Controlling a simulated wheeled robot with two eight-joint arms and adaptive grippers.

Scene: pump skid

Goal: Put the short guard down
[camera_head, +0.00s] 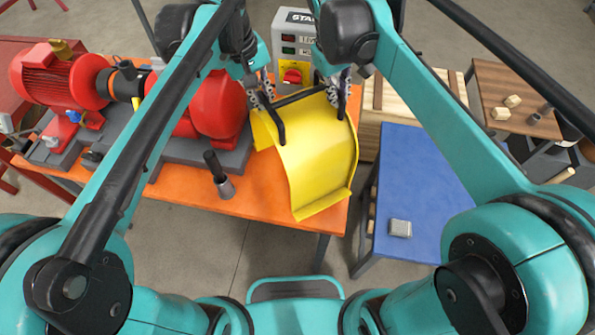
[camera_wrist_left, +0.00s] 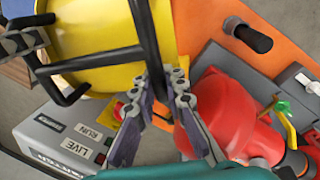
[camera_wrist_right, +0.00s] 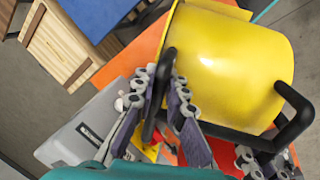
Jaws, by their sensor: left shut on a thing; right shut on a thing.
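The short guard is a curved yellow sheet (camera_head: 318,160) with black bar handles, over the right end of the orange table (camera_head: 262,200). My left gripper (camera_head: 264,100) is shut on a black handle at the guard's left side. My right gripper (camera_head: 341,90) is shut on a black handle at its right side. The guard also shows in the left wrist view (camera_wrist_left: 95,35) and the right wrist view (camera_wrist_right: 225,60). Whether its lower edge touches the table cannot be told.
A red pump (camera_head: 212,105) and red motor (camera_head: 62,78) stand left of the guard. A dark-handled tool (camera_head: 220,180) stands on the table's front. A control box (camera_head: 293,40) is behind. A blue table (camera_head: 415,185), bare except for a small grey block (camera_head: 400,228), is at right.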

